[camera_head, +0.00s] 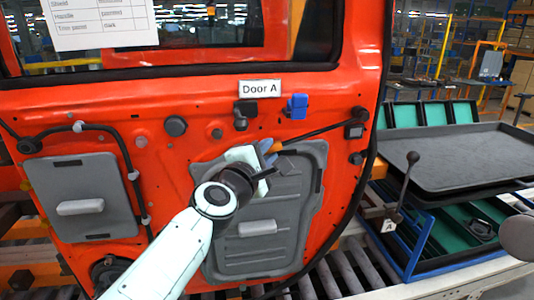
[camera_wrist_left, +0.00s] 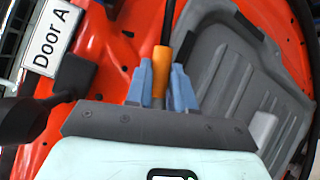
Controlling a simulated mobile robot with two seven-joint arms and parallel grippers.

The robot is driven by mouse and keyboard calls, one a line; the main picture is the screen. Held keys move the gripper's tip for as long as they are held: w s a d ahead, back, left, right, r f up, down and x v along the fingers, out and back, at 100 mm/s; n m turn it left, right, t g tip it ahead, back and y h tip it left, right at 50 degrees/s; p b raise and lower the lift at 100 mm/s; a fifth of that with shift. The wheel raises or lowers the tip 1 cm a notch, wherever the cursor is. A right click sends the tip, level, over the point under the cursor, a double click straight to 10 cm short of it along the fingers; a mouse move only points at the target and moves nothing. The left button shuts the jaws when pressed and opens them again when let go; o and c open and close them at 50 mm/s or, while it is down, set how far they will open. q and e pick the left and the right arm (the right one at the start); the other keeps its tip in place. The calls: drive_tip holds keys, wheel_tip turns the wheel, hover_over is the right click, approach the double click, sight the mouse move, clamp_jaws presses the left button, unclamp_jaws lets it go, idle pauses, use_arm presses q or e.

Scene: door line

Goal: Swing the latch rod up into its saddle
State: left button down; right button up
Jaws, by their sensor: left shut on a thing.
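The latch rod (camera_head: 325,130) is a thin dark rod on the orange-red door. It runs from a dark pivot block (camera_head: 354,130) at the right, slightly down to the left. Its orange grip sleeve (camera_wrist_left: 160,72) is between the blue fingers of my left gripper (camera_wrist_left: 160,85), which is shut on it. In the head view my left gripper (camera_head: 268,150) partly covers the sleeve. A blue clip (camera_head: 297,106), apparently the saddle, sits above the rod, just right of the "Door A" label. The rod is below it and apart from it. My right gripper is out of view.
A dark bracket (camera_head: 245,113) sits under the label (camera_head: 260,89). Grey panels (camera_head: 80,195) (camera_head: 305,240) cover the lower door. A black cable (camera_head: 85,128) runs at the left. A dark tray (camera_head: 455,158) and a blue-framed rack (camera_head: 425,265) stand at the right.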

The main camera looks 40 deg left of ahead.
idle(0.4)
use_arm(q)
drive_tip(key=c, duration=1)
unclamp_jaws()
drive_tip(key=shift+o, duration=0.2)
drive_tip(key=b+v, duration=0.1)
drive_tip(key=v, duration=1.2)
drive_tip(key=shift+s+b, duration=0.2)
drive_tip(key=shift+b, duration=0.2)
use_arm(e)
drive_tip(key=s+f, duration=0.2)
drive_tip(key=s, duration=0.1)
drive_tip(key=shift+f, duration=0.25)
use_arm(q)
drive_tip(key=shift+d+r, duration=0.1)
drive_tip(key=shift+c, duration=0.4)
